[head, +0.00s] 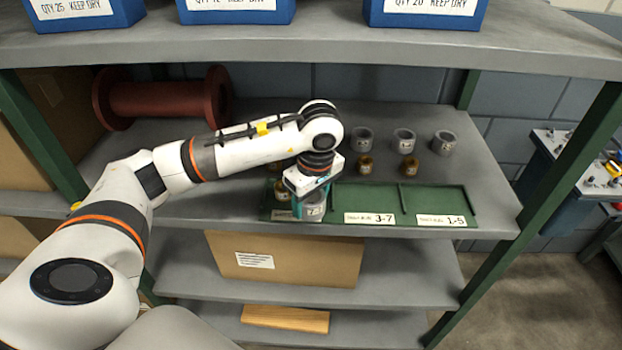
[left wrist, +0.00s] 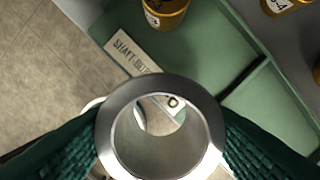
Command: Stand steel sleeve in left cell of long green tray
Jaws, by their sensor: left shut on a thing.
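The long green tray (head: 385,199) lies along the shelf's front edge. A divider (left wrist: 244,77) splits its cells, and white labels are on its front. The steel sleeve (head: 314,211), a grey open ring, is in my left gripper (head: 311,199), which is shut on it with teal fingers on both sides. It also shows in the left wrist view (left wrist: 152,88), bore facing the camera, over the tray's front edge by the left cell. Floor shows beside it, and it seems raised. A brass sleeve (left wrist: 166,12) stands in the left cell. My right gripper is out of view.
Steel sleeves (head: 403,141) and brass sleeves (head: 408,168) stand on the shelf behind the tray. A red spool (head: 160,98) lies at the back left. An upper shelf (head: 330,40) with blue bins (head: 425,12) hangs overhead. The tray's middle and right cells look empty.

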